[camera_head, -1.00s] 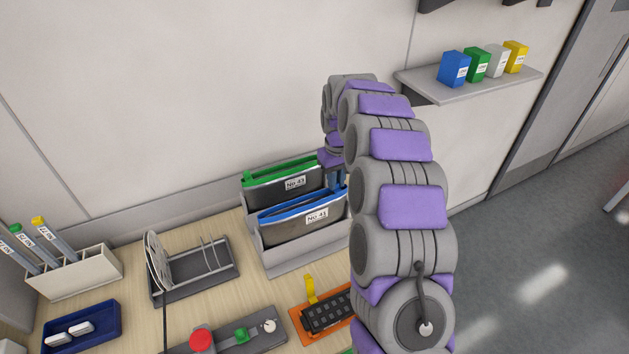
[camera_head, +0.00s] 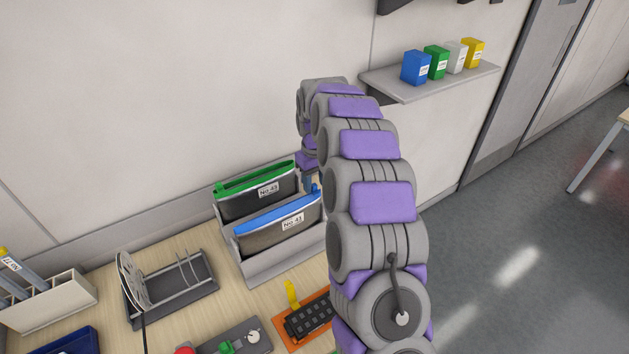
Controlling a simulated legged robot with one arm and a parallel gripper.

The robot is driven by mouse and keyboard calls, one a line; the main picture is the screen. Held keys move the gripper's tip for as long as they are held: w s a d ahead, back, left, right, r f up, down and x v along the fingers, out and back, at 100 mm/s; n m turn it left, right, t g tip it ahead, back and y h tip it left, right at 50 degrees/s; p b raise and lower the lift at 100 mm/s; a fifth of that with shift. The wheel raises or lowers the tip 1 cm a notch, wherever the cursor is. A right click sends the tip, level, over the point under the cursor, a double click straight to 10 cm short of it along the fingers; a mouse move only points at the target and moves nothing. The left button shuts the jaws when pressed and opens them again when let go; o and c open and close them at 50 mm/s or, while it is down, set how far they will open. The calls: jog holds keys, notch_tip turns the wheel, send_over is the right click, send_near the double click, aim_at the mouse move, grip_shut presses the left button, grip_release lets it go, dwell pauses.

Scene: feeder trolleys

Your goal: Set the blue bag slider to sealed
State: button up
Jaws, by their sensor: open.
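The blue bag (camera_head: 275,237) is a dark pouch with a blue top strip and a white label, standing in the front slot of a grey rack (camera_head: 281,264). Its blue slider (camera_head: 316,189) shows at the right end of the strip. The green bag (camera_head: 245,203) stands behind it, with a green piece at the left end of its strip. My gripper (camera_head: 309,182) is above the right end of the blue bag, close to the slider. My arm partly hides it, so I cannot tell whether it touches the slider. The jaws are open.
A wire stand with a reel (camera_head: 131,278) is left of the rack. A control panel (camera_head: 233,344) and an orange tray (camera_head: 291,336) lie in front. A wall shelf (camera_head: 430,84) with several small boxes is at right, beyond my arm.

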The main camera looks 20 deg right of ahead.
aim_at(315, 185)
jog(key=shift+r, duration=0.1)
notch_tip(315, 185, up, 17)
jog(key=p, duration=0.1)
jog(key=shift+p, duration=0.4)
dwell(0.3)
jog(key=s+a+f+m+b, duration=0.1)
jog(key=s+f, duration=0.3)
jog(key=s, duration=1.1)
jog(key=s+a+f+m+g+b, duration=0.1)
jog(key=s+a+f+b, duration=0.1)
jog(key=s, duration=1.4)
jog(key=s+a+f+m+b, duration=0.1)
jog(key=s+f, duration=0.4)
jog(key=s, duration=1)
jog(key=shift+s+a+f+g+b, duration=0.25)
jog(key=shift+a+f+g+b, duration=0.2)
jog(key=shift+a, duration=0.45)
